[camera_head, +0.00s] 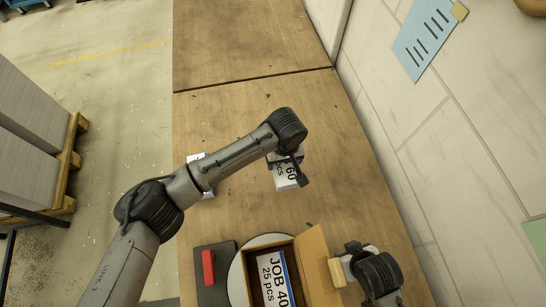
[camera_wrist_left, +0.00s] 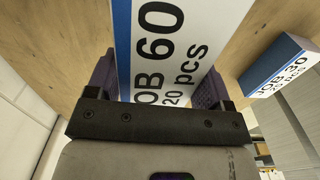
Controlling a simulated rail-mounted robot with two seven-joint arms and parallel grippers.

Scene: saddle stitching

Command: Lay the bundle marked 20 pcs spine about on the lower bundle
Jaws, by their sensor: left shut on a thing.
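The white bundle (camera_head: 289,177) marked JOB 60, 20 pcs, with a blue stripe, is in my left gripper (camera_head: 286,158). In the left wrist view the bundle (camera_wrist_left: 170,50) stands out between the purple fingers, which are shut on it. I cannot tell how far it is above the table. A bundle (camera_head: 267,280) marked JOB 40, 25 pcs, lies in an open brown carton (camera_head: 315,262) at the front. My right gripper (camera_head: 340,272) is at the carton's right side beside a tan piece; its jaws are not clear.
A red block (camera_head: 208,268) is on a dark pad left of the carton. The wooden table (camera_head: 240,110) is clear toward the back.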

